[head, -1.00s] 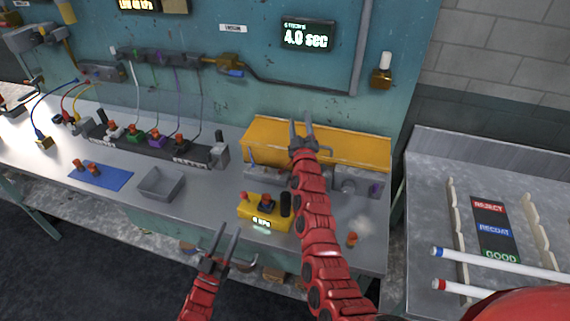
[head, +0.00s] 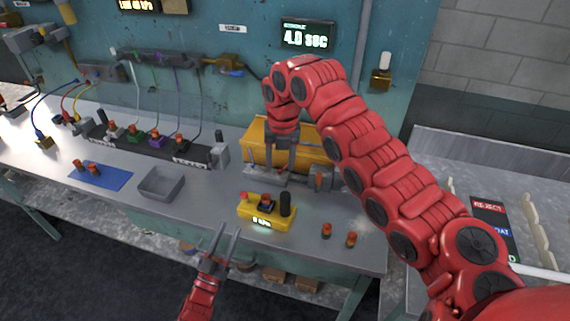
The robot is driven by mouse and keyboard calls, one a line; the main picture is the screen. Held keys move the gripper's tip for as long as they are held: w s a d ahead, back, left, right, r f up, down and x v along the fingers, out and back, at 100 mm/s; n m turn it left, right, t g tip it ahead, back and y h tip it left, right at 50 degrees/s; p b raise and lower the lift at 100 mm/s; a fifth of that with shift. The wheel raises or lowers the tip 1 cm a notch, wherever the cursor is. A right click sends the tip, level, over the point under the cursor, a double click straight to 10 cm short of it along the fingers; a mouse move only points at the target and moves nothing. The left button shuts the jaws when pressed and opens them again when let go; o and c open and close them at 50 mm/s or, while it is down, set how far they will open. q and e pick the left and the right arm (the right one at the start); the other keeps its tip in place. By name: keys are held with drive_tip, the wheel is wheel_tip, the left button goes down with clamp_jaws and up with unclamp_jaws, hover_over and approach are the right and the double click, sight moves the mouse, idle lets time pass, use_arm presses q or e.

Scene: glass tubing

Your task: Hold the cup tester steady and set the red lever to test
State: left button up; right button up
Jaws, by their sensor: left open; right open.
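The yellow cup tester (head: 277,221) sits on the grey bench in the head view, with a lit readout on its front that is too small to read surely. A small red knob on a stalk (head: 244,197), which looks like the red lever, is at its left end. A black cylinder (head: 285,204) stands at its right end. My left gripper (head: 230,238) is open and empty, in front of and left of the tester, apart from it. My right gripper (head: 280,168) points down, open, behind the tester over a grey fixture (head: 256,177). Whether it touches the fixture is unclear.
Two orange cups (head: 326,230) stand right of the tester. A yellow bin (head: 258,140) stands behind, partly hidden by my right arm. A grey tray (head: 161,183) and a blue mat (head: 112,183) with orange cups are left. Bench is clear between tray and tester.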

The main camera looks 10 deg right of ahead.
sight(286, 207)
drive_tip(key=shift+n+g+h, duration=0.3)
drive_tip(key=f, duration=0.5)
drive_tip(key=s+f, duration=0.1)
drive_tip(key=f, duration=0.5)
drive_tip(key=d+f, duration=0.1)
drive_tip(key=f, duration=0.5)
drive_tip(key=shift+s+f, duration=0.2)
clamp_jaws()
idle(0.3)
use_arm(q)
drive_tip(key=shift+c, duration=0.7)
drive_tip(key=s+f+y, duration=0.1)
drive_tip(key=s, duration=0.1)
drive_tip(key=s+f+n+t+y, duration=0.1)
drive_tip(key=s, duration=0.1)
drive_tip(key=s+f+t+y, duration=0.1)
drive_tip(key=s, duration=0.1)
drive_tip(key=shift+a, duration=0.2)
clamp_jaws()
